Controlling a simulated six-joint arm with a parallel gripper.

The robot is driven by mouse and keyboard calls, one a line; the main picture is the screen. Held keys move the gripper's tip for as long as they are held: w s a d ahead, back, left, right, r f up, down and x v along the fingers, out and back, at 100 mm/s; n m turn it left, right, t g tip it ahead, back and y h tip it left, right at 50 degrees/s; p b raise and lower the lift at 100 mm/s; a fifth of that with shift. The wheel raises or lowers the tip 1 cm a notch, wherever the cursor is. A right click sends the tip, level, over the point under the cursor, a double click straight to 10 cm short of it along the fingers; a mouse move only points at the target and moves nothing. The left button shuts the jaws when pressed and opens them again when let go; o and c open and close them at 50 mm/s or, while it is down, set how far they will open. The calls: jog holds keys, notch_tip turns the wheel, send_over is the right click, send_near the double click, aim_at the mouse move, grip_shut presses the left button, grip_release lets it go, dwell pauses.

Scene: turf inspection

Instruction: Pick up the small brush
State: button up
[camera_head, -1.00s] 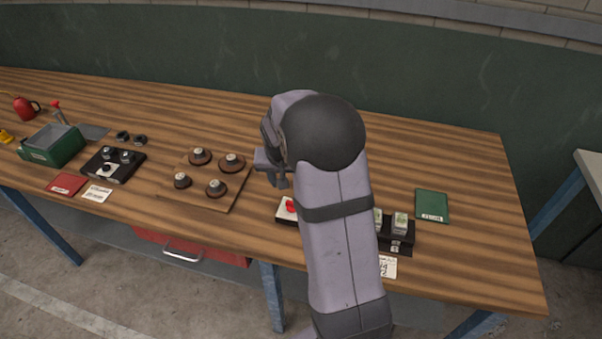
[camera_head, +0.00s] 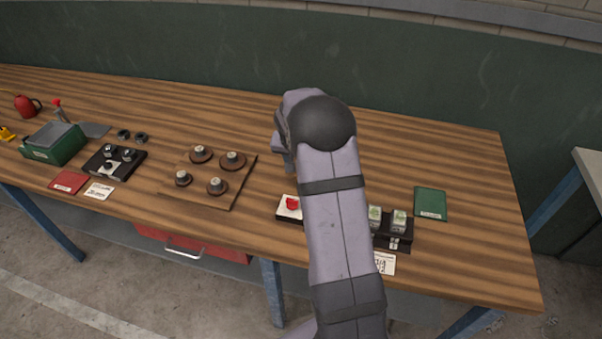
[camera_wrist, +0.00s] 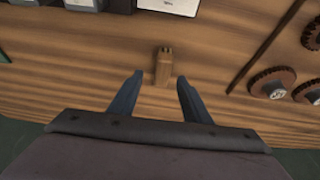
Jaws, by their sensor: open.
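The small brush (camera_wrist: 163,65) shows in the wrist view as a short, light-brown wooden piece with a notched end, lying on the striped wooden bench. In the head view my arm hides it. My gripper (camera_wrist: 160,78) is open and empty in the wrist view, with one blue-grey finger on each side of the brush's line. The brush sits between and just beyond the fingertips, and a gap shows on both sides. In the head view, only part of my gripper (camera_head: 283,155) shows at the left of my wrist.
A brown board with several round discs (camera_head: 238,190) lies left of my gripper. A black tray (camera_head: 402,236) with small pale blocks, a red item (camera_head: 292,203) and a green booklet (camera_head: 431,203) are near the front right. The back right of the bench (camera_head: 430,150) is clear.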

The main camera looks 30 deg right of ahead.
jog(key=shift+f, duration=0.15)
jog(key=shift+p+x, duration=1.3)
jog(key=shift+x, duration=1.15)
jog(key=shift+w+a, duration=0.1)
jog(key=shift+w, duration=0.1)
grip_shut()
notch_tip(320, 180, up, 10)
jog(key=b, duration=0.3)
